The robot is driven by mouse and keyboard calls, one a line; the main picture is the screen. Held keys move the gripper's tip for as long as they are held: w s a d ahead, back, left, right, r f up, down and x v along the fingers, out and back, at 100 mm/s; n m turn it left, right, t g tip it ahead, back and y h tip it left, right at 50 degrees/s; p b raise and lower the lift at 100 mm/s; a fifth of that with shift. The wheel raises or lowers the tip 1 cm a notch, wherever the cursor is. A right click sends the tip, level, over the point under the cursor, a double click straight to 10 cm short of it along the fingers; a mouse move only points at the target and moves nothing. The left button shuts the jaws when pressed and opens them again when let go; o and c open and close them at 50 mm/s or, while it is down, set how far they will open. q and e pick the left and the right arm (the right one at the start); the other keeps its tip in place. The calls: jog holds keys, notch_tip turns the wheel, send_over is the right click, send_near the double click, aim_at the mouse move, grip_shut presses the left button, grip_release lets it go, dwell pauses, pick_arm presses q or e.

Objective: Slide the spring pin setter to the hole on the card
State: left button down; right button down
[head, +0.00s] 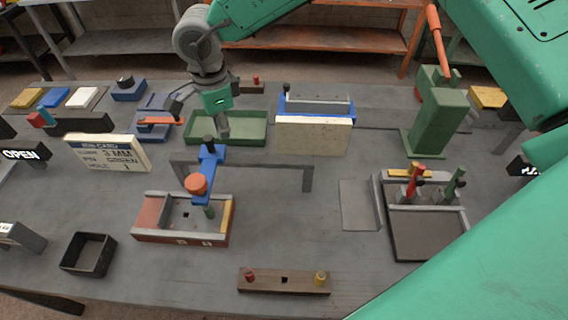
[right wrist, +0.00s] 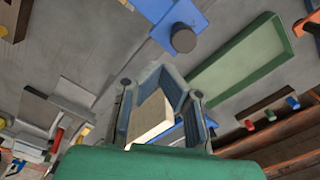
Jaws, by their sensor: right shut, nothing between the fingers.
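The spring pin setter seems to be the blue carriage (head: 208,165) with a black knob and an orange knob. It sits on a grey rail (head: 262,171) over the red-sided fixture (head: 181,239), which has small dark square holes and letters on its front. A blue part with a dark knob (right wrist: 183,38) shows in the right wrist view. The job card (head: 107,152) stands at left and reads 3 MM, PIN GREEN, HOLE 1, partly blurred. My right gripper (head: 222,132) is shut and empty, behind the setter, over the green tray (head: 250,127). It also shows in the right wrist view (right wrist: 160,78). My left gripper is out of view.
A beige board (head: 313,136) stands right of the tray. A green press (head: 432,120) and a fixture with red and green handles (head: 428,232) stand at right. A black bin (head: 89,254) and a wooden strip (head: 284,282) lie in front. Bench is clear between them.

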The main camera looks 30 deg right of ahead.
notch_tip(320, 180, up, 6)
jog(key=shift+f, duration=0.25)
jog(key=shift+a, duration=0.1)
dwell(0.5)
jog(key=shift+s+f, duration=0.1)
